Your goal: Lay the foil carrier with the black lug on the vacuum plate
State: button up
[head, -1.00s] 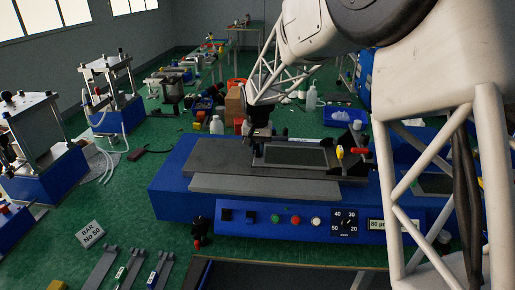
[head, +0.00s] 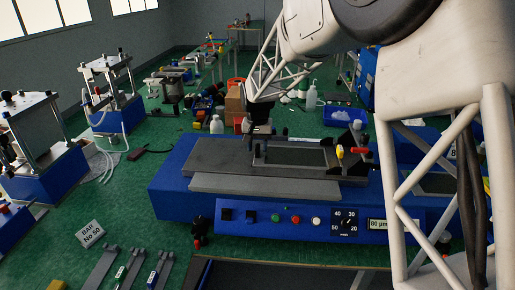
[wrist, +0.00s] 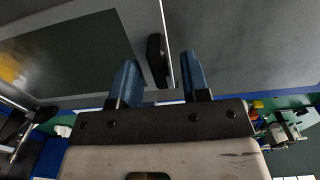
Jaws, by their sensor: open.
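The foil carrier (head: 296,147) is a thin pale frame around a dark sheet. It appears to lie flat on the dark grey vacuum plate (head: 215,157) on top of the blue bench unit. In the wrist view the carrier's dark sheet (wrist: 70,60) fills the upper left. Its black lug (wrist: 157,58) stands at the carrier's edge, between my two blue fingertips. My gripper (wrist: 160,68) is open, with a gap visible on both sides of the lug. In the head view my gripper (head: 260,132) is over the carrier's left end, and its fingers are hard to make out.
Yellow (head: 340,151) and red (head: 359,150) parts stand at the plate's right end. A control panel (head: 290,220) with knob and display is on the unit's front. Grey bars (head: 130,268) lie front left. Two small presses (head: 110,90) stand further left. Bottles and boxes stand behind.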

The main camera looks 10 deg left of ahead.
notch_tip(320, 180, up, 11)
dwell(0.6)
jog(key=shift+s+r, duration=0.1)
jog(key=shift+r, duration=0.05)
dwell(0.6)
jog(key=s+d+r+t, duration=0.1)
jog(key=s+d+r, duration=0.2)
jog(key=s+d, duration=0.65)
jog(key=s+d+r, duration=0.2)
jog(key=s+d, duration=0.6)
jog(key=s, duration=0.3)
jog(key=s+d+f, duration=0.2)
jog(key=s+d, duration=0.1)
jog(key=s, duration=0.4)
jog(key=s+d+f+t, duration=0.1)
jog(key=s+d+f, duration=0.1)
jog(key=s, duration=0.6)
jog(key=s+d+f, duration=0.2)
jog(key=s+d, duration=0.2)
jog(key=s, duration=0.4)
jog(key=shift+s+f+t, duration=0.15)
jog(key=shift+f+t, duration=0.1)
jog(key=shift+t, duration=0.05)
